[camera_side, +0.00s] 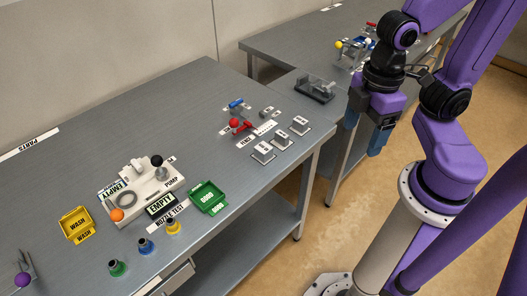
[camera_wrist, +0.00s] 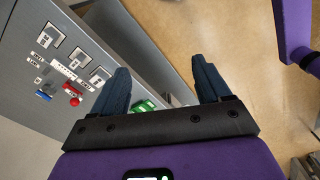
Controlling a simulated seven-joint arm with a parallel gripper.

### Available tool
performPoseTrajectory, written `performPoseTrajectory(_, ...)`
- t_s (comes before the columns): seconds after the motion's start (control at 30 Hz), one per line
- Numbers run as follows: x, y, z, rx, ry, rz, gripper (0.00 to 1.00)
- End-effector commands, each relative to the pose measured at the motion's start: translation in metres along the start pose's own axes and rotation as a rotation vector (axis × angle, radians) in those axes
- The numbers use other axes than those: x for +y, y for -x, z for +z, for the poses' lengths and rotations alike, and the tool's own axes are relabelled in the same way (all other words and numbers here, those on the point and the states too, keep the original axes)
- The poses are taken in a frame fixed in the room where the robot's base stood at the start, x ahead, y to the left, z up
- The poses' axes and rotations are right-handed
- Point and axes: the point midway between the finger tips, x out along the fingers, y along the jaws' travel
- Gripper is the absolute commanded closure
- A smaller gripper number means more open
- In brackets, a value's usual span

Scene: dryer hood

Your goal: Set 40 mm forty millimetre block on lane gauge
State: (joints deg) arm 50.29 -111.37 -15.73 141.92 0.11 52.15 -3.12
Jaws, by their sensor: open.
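Three small grey pieces with white labels stand in a row near the right edge of the bench: near (camera_side: 264,152), middle (camera_side: 282,138) and far (camera_side: 299,125). They also show at the upper left of the wrist view. Their print is too small to tell which is the 40 mm block. Beside them is a small fixture with a red knob (camera_side: 235,123), a blue handle (camera_side: 236,103) and a white scale strip (camera_side: 265,128); it may be the lane gauge. My gripper (camera_side: 362,137) is open and empty, off the bench to the right of the pieces.
A grey device (camera_side: 314,88) stands at the far end. The bench middle is clear.

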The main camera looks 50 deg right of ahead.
Motion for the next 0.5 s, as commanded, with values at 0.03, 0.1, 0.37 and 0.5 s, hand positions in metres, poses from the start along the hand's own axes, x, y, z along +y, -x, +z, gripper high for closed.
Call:
performPoseTrajectory(0.03,0.006,0.000,-0.008,-0.003,0.012,0.001,0.23)
performPoseTrajectory(0.1,0.018,-0.001,-0.022,-0.006,0.040,0.002,0.23)
performPoseTrajectory(0.37,0.082,-0.009,-0.076,-0.017,0.182,0.002,0.23)
performPoseTrajectory(0.5,0.121,-0.018,-0.098,-0.022,0.260,0.000,0.23)
